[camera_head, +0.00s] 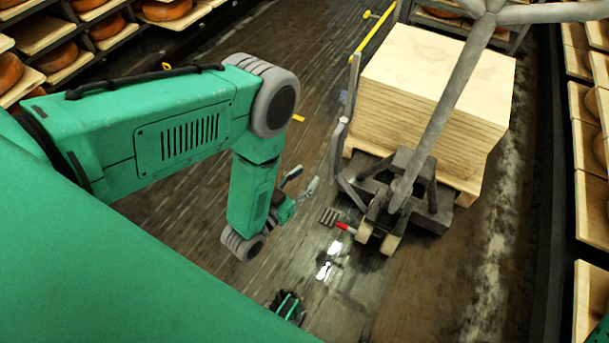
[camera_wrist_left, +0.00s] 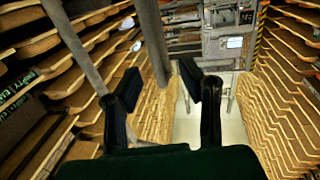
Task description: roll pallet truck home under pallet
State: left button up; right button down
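The grey pallet truck (camera_head: 430,190) stands on the wet floor, with its long handle (camera_head: 447,100) rising tilted to the top right. Its wheels and a red pedal (camera_head: 346,228) face me. It is against the near side of the pallet (camera_head: 459,181), which carries a stack of pale boards (camera_head: 430,85). How far the forks reach under it is hidden. My left gripper (camera_head: 303,187) is open and empty, left of the truck, apart from it. In the left wrist view its fingers (camera_wrist_left: 160,84) are spread, with grey bars (camera_wrist_left: 154,40) beyond them.
Racks with cheese wheels on boards (camera_head: 168,10) line the left, and more shelves (camera_head: 588,210) line the right. A yellow bar (camera_head: 377,45) stands left of the stack. A floor drain (camera_head: 329,217) lies by the truck. The floor between my left arm and the truck is clear.

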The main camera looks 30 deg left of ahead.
dwell(0.5)
pick_arm(q)
notch_tip(320, 180, up, 10)
dwell(0.6)
